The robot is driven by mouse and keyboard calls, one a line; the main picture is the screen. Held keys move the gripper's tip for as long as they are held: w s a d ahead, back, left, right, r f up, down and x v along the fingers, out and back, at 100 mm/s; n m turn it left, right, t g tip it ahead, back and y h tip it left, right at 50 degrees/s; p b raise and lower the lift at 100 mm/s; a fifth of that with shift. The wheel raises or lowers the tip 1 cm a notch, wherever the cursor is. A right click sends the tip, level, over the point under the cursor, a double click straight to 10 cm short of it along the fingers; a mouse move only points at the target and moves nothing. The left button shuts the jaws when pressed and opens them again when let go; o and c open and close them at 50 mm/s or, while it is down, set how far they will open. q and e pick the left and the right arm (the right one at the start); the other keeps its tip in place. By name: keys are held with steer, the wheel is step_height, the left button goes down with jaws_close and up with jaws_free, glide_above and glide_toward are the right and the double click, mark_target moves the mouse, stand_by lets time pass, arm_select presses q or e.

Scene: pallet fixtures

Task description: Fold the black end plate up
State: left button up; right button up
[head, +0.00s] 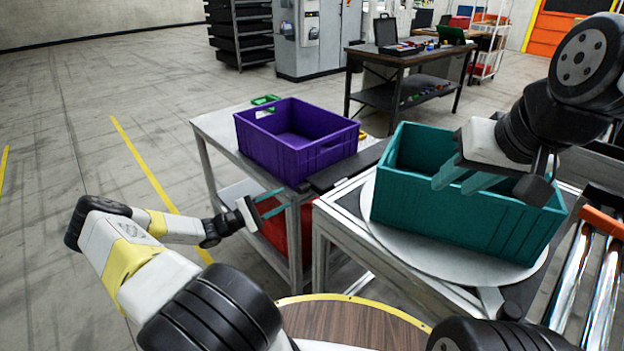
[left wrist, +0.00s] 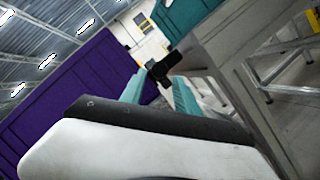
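The black end plate (head: 345,168) lies about flat in the head view, between the purple crate and the teal crate, at the edge of the turntable stand. My left gripper (head: 277,202) is low and to the left of the plate, beside the side table's leg; its teal fingers are apart with nothing between them. In the left wrist view its fingers (left wrist: 160,90) point up towards a small black part (left wrist: 166,66), perhaps the plate's end; I see no contact.
The purple crate (head: 290,141) stands on the left table, with a red crate (head: 272,237) below it. The teal crate (head: 455,208) rests on a round grey turntable (head: 385,240). A roller conveyor (head: 590,280) is at the right. Floor left of the tables is clear.

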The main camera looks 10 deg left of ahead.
mark_target(298, 191)
arm_select(q)
steer(key=x, duration=0.7)
steer(key=shift+w+d, duration=0.25)
steer(key=shift+d, duration=0.05)
steer(key=shift+c, duration=0.3)
jaws_close()
stand_by(0.9)
